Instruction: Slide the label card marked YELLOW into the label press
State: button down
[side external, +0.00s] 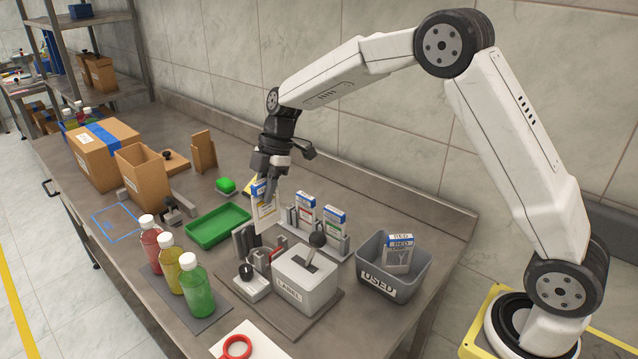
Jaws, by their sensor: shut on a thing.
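My gripper (268,192) is shut on a white label card (264,214) with a blue top and a yellowish mark; its lettering is too small to read. The card hangs upright, above the bench and behind the label press. The label press (302,289) is a pale grey box marked LABEL, with a dark slot on top and a black ball-ended lever. The card is apart from the slot, up and left of it. Two more cards, one with red marks (305,211) and one with green marks (334,221), stand in a rack to the right of my gripper.
A grey USED bin (392,284) holding a card marked RED stands right of the press. Red, yellow and green bottles (198,291) stand front left on a dark mat. Cardboard boxes (142,178) stand farther left.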

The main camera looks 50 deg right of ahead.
aim_at(267, 217)
jog(key=shift+s+a, duration=0.1)
jog(key=shift+s, duration=0.05)
jog(key=shift+f, duration=1.95)
jog(key=shift+f, duration=0.4)
jog(key=shift+f, duration=0.85)
jog(key=shift+f, duration=0.15)
jog(key=shift+f, duration=2.05)
jog(key=shift+f, duration=0.4)
jog(key=shift+f, duration=0.35)
